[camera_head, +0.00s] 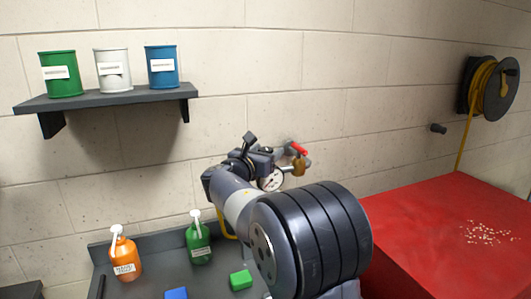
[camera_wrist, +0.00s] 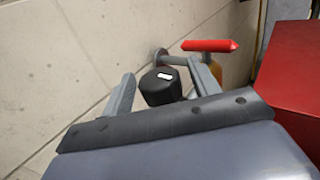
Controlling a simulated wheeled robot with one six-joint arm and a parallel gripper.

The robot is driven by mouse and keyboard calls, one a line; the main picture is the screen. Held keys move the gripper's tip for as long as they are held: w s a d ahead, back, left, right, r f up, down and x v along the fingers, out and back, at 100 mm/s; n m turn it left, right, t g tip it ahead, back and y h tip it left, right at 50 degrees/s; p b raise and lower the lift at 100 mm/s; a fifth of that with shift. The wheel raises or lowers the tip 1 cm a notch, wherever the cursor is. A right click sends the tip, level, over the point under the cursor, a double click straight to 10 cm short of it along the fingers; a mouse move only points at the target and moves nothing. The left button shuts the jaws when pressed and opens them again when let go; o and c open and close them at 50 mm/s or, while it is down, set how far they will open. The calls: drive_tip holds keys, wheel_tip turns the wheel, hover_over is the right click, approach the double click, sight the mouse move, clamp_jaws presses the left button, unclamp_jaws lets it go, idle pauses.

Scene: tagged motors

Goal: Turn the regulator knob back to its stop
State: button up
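The black regulator knob (camera_wrist: 160,88), with a small white mark on its face, shows in the wrist view between the two grey fingers of my gripper (camera_wrist: 161,72). The fingers are apart, one on each side of the knob, and a narrow gap seems to show on both sides. I cannot tell how deep the knob sits between them. In the head view my gripper (camera_head: 250,155) is at the wall fittings, just left of the pressure gauge (camera_head: 270,180). The knob cannot be made out there; my arm and gripper cover that area.
A red lever handle (camera_wrist: 210,45) on a brass valve (camera_head: 299,166) sits close right of my gripper. A red cabinet (camera_head: 420,215) stands at right, below a hose reel (camera_head: 495,88). An orange bottle (camera_head: 125,258) and a green bottle (camera_head: 199,243) stand on the bench at left.

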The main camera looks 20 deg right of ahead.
drive_tip(key=b+v, duration=0.1)
drive_tip(key=v, duration=1)
drive_tip(key=shift+b, duration=0.4)
drive_tip(key=shift+d, duration=0.1)
drive_tip(key=p+x, duration=0.2)
drive_tip(key=x, duration=0.8)
drive_tip(key=shift+w+d, duration=0.25)
drive_tip(key=shift+d, duration=0.05)
drive_tip(key=shift+w+d+g, duration=0.1)
drive_tip(key=shift+w+g, duration=0.05)
drive_tip(key=shift+g, duration=0.15)
drive_tip(key=shift+m+g+h+p, duration=0.4)
drive_tip(key=shift+m+g+h, duration=0.1)
drive_tip(key=shift+m+h, duration=0.1)
